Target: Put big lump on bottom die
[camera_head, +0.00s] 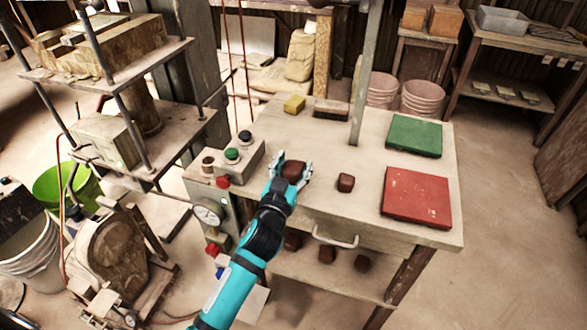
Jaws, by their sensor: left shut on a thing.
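My left gripper (291,168) is above the worktable near its left side, closed around a dark brown lump (293,171). Its fingers hide part of the lump. A smaller-looking brown lump (345,182) lies on the table just to the right, apart from the gripper. The press (150,165) stands at the left, with an upper and a lower plate on metal rods. A pale block (103,138) sits on the lower plate; I cannot tell for sure whether it is the bottom die. My right gripper is out of view.
The worktable (335,215) carries a red mat (417,195), a green mat (414,136), a yellow sponge (294,104) and an upright post (365,80). A control box (232,160) with buttons stands between table and press. Several brown lumps (327,254) lie on the shelf below.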

